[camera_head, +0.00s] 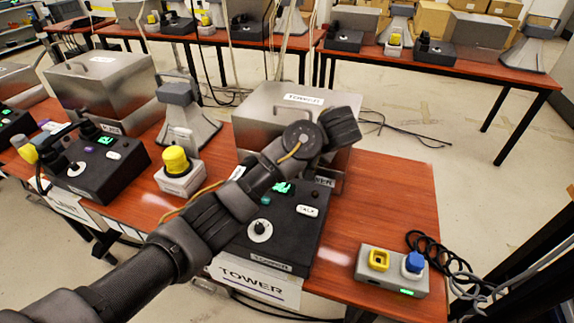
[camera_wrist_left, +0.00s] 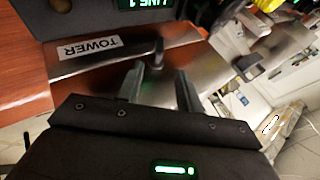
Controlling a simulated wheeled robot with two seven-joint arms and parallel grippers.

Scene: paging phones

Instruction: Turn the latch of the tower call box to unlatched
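The tower call box (camera_head: 262,118) is a brushed-metal box with a TOWER label on its lid, standing on the red-brown table. My left arm crosses in front of it and hides much of its front. In the left wrist view its metal face (camera_wrist_left: 205,65) shows a TOWER label upside down, with a small dark upright latch (camera_wrist_left: 158,52) beside it. My left gripper (camera_wrist_left: 161,76) is open, its two fingers apart and pointing at the latch. The latch shows in the gap at the fingertips; contact cannot be told. The head view hides the fingers. My right gripper is not in view.
A black tower phone console (camera_head: 285,232) with a TALK button sits in front of the box. A grey switch unit (camera_head: 392,271) with yellow and blue parts lies at the right. A yellow-topped beacon (camera_head: 178,168) and a grey horn (camera_head: 185,115) stand to the left.

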